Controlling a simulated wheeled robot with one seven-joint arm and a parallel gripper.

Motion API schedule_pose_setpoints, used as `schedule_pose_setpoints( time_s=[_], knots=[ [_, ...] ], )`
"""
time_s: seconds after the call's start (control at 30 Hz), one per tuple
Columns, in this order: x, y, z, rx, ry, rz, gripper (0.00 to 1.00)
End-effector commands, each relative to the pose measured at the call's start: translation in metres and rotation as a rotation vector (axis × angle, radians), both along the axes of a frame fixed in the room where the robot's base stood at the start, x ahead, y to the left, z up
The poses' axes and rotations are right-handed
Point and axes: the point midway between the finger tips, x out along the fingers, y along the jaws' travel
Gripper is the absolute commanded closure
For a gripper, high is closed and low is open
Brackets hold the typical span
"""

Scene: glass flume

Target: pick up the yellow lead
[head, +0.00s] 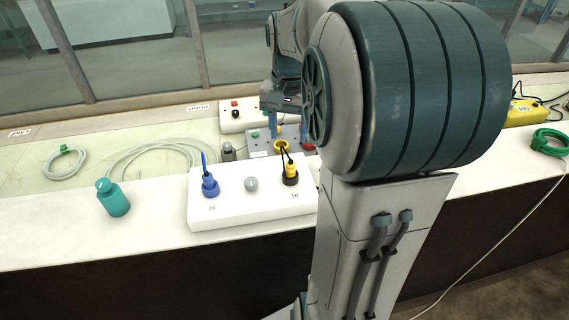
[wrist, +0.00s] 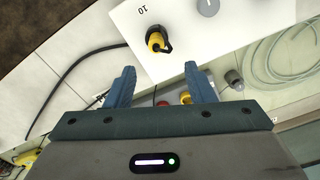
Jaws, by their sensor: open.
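The yellow lead's plug (head: 291,171) stands upright in a black ring at the right end of a white block (head: 240,216), by the mark 10. A thin dark wire shows at its top. In the wrist view the yellow plug (wrist: 155,41) lies beyond my fingertips, near the middle of the picture, apart from them. My gripper (head: 288,133) is open and empty, behind the white block in the head view. In the wrist view its two blue fingers (wrist: 159,70) are spread apart. My arm hides part of the bench to the right.
A blue plug (head: 210,186) and a grey knob (head: 251,184) share the block. A teal bottle (head: 113,198), coiled pale hose (head: 65,160) and grey box (head: 262,143) stand around it. A yellow box (head: 522,112) is at far right.

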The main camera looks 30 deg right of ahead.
Motion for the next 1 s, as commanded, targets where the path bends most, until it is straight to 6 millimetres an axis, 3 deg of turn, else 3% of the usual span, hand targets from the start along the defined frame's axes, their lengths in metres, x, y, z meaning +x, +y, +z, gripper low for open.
schedule_pose_setpoints(
  time_s=[0.2,0.47,0.7,1.0],
  knots=[
    [-0.001,0.0,-0.041,0.001,0.003,0.002,0.51],
    [-0.001,0.0,-0.06,0.001,0.001,0.003,0.51],
    [-0.004,-0.004,-0.095,0.001,0.003,0.003,0.51],
    [-0.004,-0.005,-0.107,-0.001,-0.001,0.003,0.51]
  ],
)
